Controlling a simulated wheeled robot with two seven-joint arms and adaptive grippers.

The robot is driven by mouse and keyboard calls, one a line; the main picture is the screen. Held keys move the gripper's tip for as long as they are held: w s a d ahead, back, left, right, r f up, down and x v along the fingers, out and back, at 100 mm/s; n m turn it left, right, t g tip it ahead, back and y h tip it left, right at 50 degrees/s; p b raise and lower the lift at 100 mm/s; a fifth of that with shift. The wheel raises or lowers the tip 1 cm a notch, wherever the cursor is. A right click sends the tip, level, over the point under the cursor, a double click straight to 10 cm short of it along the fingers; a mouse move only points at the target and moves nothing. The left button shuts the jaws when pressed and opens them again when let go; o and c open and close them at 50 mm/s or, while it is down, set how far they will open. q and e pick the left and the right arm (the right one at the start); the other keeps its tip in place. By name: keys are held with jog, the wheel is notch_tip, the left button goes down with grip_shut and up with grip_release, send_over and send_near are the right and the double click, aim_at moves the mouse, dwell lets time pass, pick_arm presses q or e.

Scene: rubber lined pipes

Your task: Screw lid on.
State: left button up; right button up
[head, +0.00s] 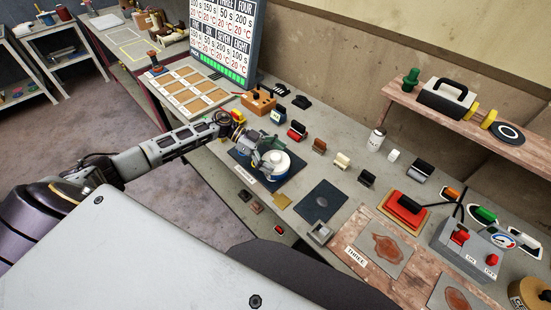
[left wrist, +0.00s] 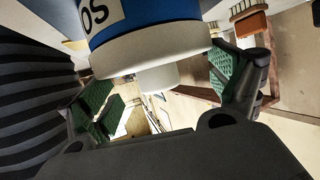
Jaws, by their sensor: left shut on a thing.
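A round container with a blue band stands on a dark square mat (head: 239,163) on the bench in the head view. Its blue wall (left wrist: 160,22) with black lettering on a white label fills the top of the left wrist view. Its wide white lid (left wrist: 150,48) has a smaller round white knob (left wrist: 158,78). My left gripper (head: 268,157) is at the container's top, with its green-padded fingers on either side of the lid, shut on it. The fingers partly hide the lid in the head view. The thread is hidden. My right gripper is not in view.
A second dark mat (head: 322,201) lies to the right. Several small coloured blocks and a white bottle (head: 376,139) stand behind. A grey control box (head: 468,248) with red knobs stands at right. A wooden tray (head: 184,91) and a sign board (head: 226,38) are at back left.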

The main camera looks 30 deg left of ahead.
pick_arm(q)
jog(key=shift+m+g+b, duration=0.8)
jog(key=shift+g+b, duration=0.2)
jog(key=shift+b, duration=0.05)
jog(key=shift+m+g+b, duration=0.5)
jog(key=shift+b, duration=0.3)
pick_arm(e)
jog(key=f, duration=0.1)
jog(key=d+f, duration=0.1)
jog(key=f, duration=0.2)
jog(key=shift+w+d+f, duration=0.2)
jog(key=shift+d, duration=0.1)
pick_arm(q)
jog(key=shift+m+g+b, duration=0.5)
jog(key=shift+b, duration=0.2)
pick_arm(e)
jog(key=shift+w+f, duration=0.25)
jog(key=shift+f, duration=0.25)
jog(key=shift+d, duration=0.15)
